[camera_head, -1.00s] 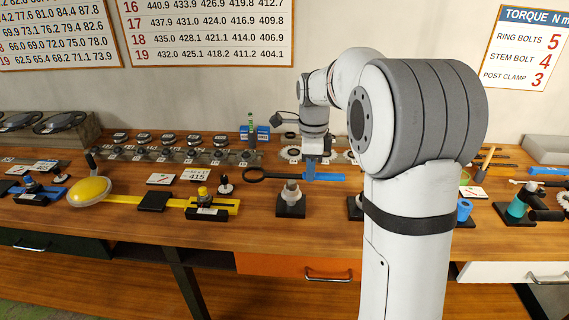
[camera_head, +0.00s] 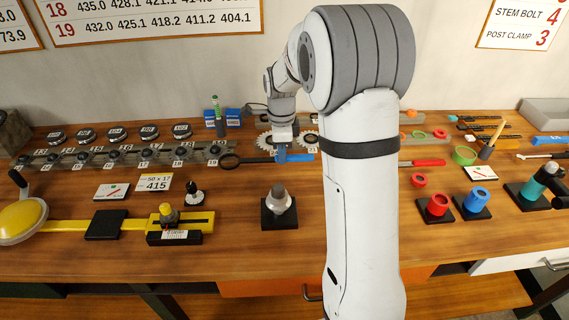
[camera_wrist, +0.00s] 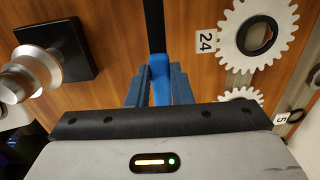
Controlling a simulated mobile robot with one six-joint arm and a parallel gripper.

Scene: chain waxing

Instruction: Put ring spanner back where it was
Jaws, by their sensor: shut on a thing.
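The ring spanner has a black ring and shaft (camera_head: 230,160) and a blue handle (camera_head: 303,157). It lies level across the picture, with the ring to the left. My gripper (camera_head: 281,154) is shut on its blue handle, with the fingers pointing down. In the wrist view, the blue handle (camera_wrist: 160,80) sits between the blue fingers of my gripper (camera_wrist: 159,88), and the black shaft (camera_wrist: 154,25) runs to the top edge. The spanner is low over the bench, behind the hub on its black stand (camera_head: 280,222). I cannot tell whether it touches the wood.
White toothed gears, one (camera_wrist: 259,34) marked 24, lie close beside the spanner. A row of small parts on a grey rail (camera_head: 120,155) is left of it. The yellow gauge (camera_head: 110,224) is at front left. Red and blue cups (camera_head: 438,205) stand right of my arm.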

